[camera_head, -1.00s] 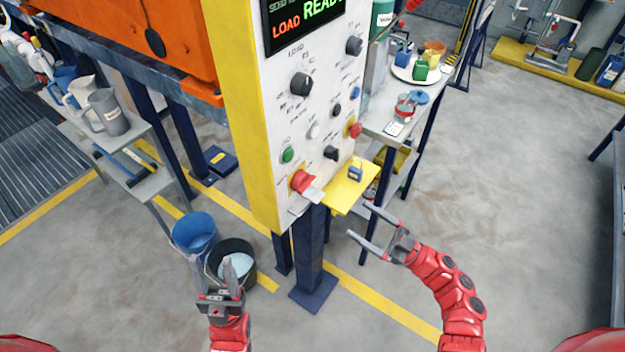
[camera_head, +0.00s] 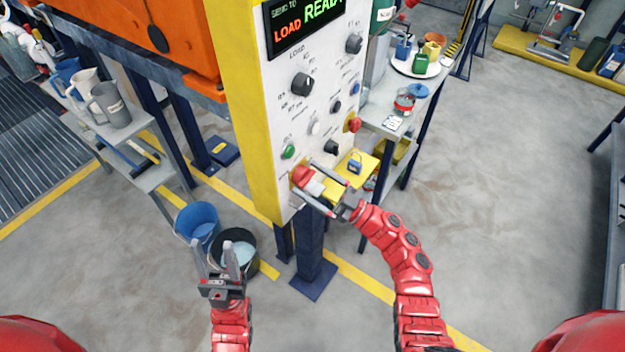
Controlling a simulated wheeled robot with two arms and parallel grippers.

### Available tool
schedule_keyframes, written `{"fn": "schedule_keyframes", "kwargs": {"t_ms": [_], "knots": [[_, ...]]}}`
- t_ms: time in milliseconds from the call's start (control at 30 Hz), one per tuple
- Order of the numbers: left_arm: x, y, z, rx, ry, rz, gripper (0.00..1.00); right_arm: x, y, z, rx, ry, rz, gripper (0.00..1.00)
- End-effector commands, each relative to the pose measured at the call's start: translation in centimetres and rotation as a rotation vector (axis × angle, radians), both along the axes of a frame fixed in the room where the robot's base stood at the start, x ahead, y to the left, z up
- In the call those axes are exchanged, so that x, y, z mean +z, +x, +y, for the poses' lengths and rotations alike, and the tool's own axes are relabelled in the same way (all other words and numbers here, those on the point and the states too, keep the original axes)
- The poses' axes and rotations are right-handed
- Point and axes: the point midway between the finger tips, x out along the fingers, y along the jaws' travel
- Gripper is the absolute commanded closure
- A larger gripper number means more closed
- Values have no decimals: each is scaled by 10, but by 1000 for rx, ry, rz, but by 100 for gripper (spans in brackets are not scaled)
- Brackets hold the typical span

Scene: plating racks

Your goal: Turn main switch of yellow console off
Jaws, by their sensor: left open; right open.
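The yellow console (camera_head: 264,188) stands at the centre with a white front panel. Its red main switch (camera_head: 302,176) sits low on the panel's left, partly hidden by my gripper. My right gripper (camera_head: 304,178) is open, with its fingers on either side of the red switch; I cannot tell whether they touch it. My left gripper (camera_head: 215,246) is open and empty, low at the left in front of the buckets.
A small yellow shelf with a blue padlock (camera_head: 354,167) juts out right of the switch. A blue bucket (camera_head: 197,222) and a black bucket (camera_head: 249,240) stand on the floor. A side table with a white plate (camera_head: 402,67) is behind right.

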Motion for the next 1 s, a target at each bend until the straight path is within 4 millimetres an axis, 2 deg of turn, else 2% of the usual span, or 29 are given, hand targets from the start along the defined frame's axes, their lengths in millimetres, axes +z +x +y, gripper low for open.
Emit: {"fn": "schedule_keyframes", "kwargs": {"t_ms": [100, 400, 500, 767, 1000], "knots": [[0, 0, 0, 0, 0, 0, 50, 0, 0, 0, 0, 0, 0, 10], [0, 0, 0, 0, 0, 0, 50, 0, 0, -1, -1, 1, 0, 64], [0, 0, 0, 0, 0, 0, 50, 0, 0, -1, -2, 2, 0, 78], [-4, 0, 0, 0, 0, 0, 50, 0, 1, -1, 0, -17, -28, 79], [-17, 0, 0, 0, 0, 0, 50, -1, 1, -1, 0, -92, -134, 79]]}}
